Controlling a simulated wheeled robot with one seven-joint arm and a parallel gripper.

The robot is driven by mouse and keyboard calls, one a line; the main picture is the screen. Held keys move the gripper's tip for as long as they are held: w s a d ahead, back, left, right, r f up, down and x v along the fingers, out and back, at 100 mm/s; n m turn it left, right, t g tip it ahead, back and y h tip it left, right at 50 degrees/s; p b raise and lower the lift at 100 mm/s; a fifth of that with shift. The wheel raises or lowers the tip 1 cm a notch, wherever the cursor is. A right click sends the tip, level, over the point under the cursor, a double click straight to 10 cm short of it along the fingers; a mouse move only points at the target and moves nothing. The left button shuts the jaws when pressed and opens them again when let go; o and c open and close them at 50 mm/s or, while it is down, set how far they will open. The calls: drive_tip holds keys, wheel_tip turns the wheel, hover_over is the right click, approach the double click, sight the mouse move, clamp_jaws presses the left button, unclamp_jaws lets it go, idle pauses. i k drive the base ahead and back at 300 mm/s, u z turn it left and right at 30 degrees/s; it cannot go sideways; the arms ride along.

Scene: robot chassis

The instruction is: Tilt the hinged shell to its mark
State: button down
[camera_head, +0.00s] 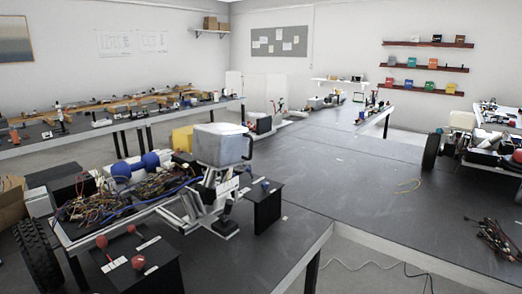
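A robot chassis (166,208) stands on the dark table at the left, with a tangle of wires and boards on its open top. A pale grey box-like shell (221,146) sits raised above the chassis's right end on a white bracket. A black handle or arm shows at its right side. It looks roughly level. I cannot make out its hinge or a mark. My gripper is not in view.
Black boxes with red knobs (138,262) stand at the table's front left. A black block (264,206) stands beside the bracket. A blue cylindrical part (150,160) and a yellow container (182,138) are behind. The dark table (310,185) is mostly clear to the right.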

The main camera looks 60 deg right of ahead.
sight(218, 146)
drive_tip(key=z, duration=1.7)
drive_tip(key=k, duration=0.45)
drive_tip(key=z, duration=1.05)
drive_tip(key=i, duration=0.95)
drive_tip(key=u, duration=2.35)
